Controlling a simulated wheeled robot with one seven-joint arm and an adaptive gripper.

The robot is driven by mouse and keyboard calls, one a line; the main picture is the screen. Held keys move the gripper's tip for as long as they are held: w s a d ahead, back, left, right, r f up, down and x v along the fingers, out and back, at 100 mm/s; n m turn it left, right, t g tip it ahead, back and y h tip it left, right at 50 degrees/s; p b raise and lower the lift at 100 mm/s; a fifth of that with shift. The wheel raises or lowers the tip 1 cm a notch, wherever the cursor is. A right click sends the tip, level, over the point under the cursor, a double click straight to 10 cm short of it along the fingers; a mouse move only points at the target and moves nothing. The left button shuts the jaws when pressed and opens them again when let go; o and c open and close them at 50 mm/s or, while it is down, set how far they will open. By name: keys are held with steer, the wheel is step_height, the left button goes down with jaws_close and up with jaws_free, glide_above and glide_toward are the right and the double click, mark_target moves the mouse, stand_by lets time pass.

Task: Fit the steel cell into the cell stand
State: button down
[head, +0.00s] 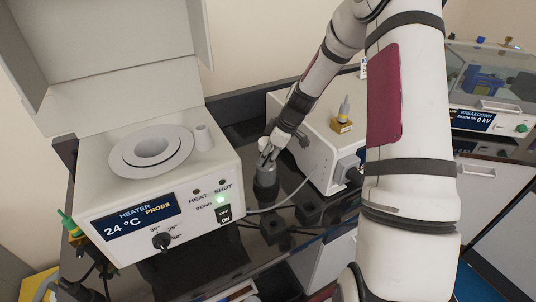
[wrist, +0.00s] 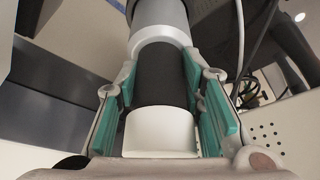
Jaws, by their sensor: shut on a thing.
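My gripper (head: 268,158) is pointing down behind the right side of the heater. It is shut on the steel cell (head: 265,185), a dark grey cylinder that hangs upright below the fingers in the head view. In the wrist view the teal finger pads of my gripper (wrist: 165,85) press on the black band of the steel cell (wrist: 162,75), between its white end and its bright collar. Two small black square blocks, one at the front (head: 273,231) and one at the right (head: 309,207), stand near it; I cannot tell which is the cell stand. The cell's lower end is hard to make out.
The white heater (head: 150,190), lid raised, has a round well and reads 24 °C. A white box (head: 325,150) with a small yellow-based fitting (head: 342,120) stands right of my gripper. A grey cable crosses the dark bench. A breakdown tester (head: 485,122) is at far right.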

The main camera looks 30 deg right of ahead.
steer(key=shift+f, duration=1.05)
steer(key=c, duration=1)
jaws_free()
steer(key=v, duration=1.2)
steer(key=shift+w, duration=0.15)
